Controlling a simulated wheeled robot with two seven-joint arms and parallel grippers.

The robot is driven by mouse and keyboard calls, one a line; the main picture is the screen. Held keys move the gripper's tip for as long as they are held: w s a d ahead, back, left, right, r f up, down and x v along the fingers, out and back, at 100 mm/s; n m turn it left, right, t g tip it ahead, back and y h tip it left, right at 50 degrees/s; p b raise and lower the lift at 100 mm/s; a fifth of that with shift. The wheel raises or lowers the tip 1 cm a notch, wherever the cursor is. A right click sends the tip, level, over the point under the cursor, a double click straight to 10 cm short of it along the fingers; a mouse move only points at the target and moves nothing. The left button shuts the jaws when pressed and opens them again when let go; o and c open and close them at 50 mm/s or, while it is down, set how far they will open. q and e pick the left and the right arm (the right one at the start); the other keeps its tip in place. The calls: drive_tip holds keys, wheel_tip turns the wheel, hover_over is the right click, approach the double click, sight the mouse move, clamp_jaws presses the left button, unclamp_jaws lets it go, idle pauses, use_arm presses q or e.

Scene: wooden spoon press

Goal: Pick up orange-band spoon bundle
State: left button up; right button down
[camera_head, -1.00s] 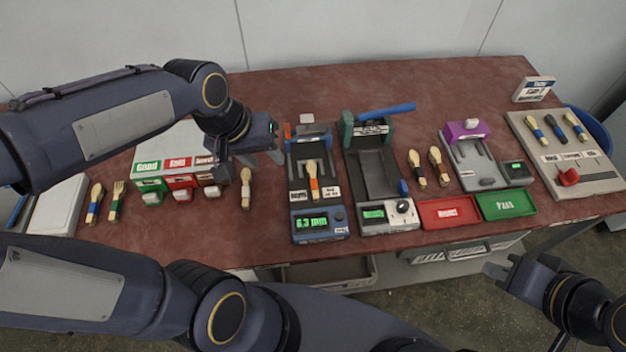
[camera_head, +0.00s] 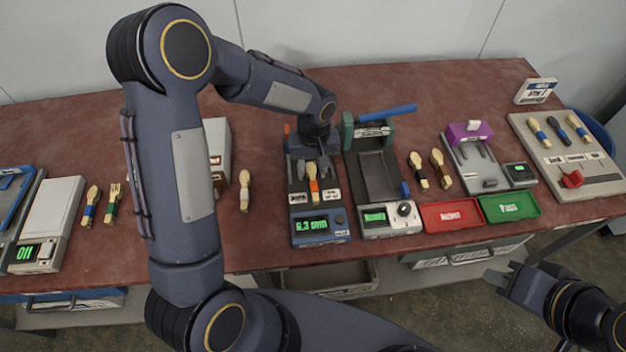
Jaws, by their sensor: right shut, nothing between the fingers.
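The orange-band spoon bundle (camera_head: 313,185) lies in the blue thickness gauge (camera_head: 320,228), its pale heads toward the back and its handles toward the front. My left gripper (camera_head: 314,160) points down over the gauge, right at the head end of the bundle. Its dark fingers blend with the dark gauge, so I cannot tell whether they touch the bundle or how far apart they are. My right gripper (camera_head: 497,277) is shut and empty, off the table's front edge at the lower right.
A green-ended press (camera_head: 378,175) with a blue lever stands directly right of the gauge. Red (camera_head: 451,216) and green (camera_head: 510,207) trays lie further right. A pale-band spoon bundle (camera_head: 244,192) lies left of the gauge. My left arm hides much of the table's left part.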

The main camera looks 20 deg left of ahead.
sight(313, 180)
use_arm(q)
drive_tip(key=f+p, duration=0.1)
drive_tip(key=f, duration=0.4)
drive_tip(key=shift+s, duration=0.2)
clamp_jaws()
